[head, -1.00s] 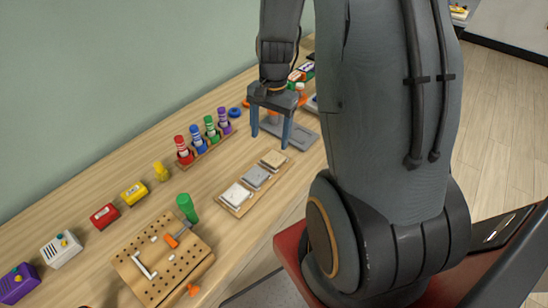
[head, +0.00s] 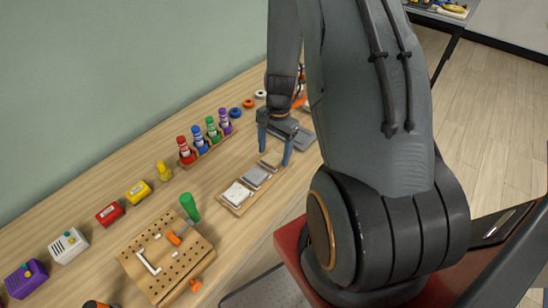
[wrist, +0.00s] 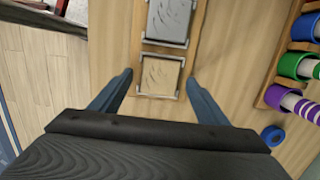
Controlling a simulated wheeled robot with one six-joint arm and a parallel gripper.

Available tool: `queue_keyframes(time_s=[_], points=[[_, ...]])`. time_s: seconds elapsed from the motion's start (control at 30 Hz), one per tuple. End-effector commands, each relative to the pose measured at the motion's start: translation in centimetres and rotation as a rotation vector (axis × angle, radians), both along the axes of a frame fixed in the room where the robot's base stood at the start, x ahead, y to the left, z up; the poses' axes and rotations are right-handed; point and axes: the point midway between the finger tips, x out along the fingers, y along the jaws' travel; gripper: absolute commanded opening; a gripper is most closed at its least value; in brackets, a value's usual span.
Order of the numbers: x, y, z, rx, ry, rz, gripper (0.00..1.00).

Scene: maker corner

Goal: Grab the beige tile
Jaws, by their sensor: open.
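The beige tile (wrist: 160,76) sits in the end slot of a wooden board (wrist: 193,60), next to a grey tile (wrist: 168,20). In the head view the board (head: 240,210) holds a white tile (head: 237,194) and the grey tile (head: 257,176); the beige tile is mostly hidden behind my gripper. My gripper (wrist: 158,80) is open and empty, its two blue fingers on either side of the board's beige end in the wrist view. In the head view my gripper (head: 274,158) is above that end of the board. I cannot tell the exact height.
A rack with several coloured ring stacks (head: 203,142) stands beside the board, towards the wall. A pegboard with tools (head: 165,255) is at the near left. A blue ring (wrist: 272,135) lies loose on the table. The table strip between rack and board is clear.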

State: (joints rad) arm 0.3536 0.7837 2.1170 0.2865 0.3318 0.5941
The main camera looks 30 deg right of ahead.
Motion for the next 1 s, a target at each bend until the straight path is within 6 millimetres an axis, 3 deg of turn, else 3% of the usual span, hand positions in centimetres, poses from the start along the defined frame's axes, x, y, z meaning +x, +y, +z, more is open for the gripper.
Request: queue_keyframes(time_s=[0.37,0.63,1.0], points=[[0.00,0.10,-0.77,-0.001,-0.001,0.000,0.69],[-0.02,0.10,-0.75,-0.001,0.000,0.000,0.24],[0.02,0.09,-0.36,-0.001,-0.001,0.001,0.24]])
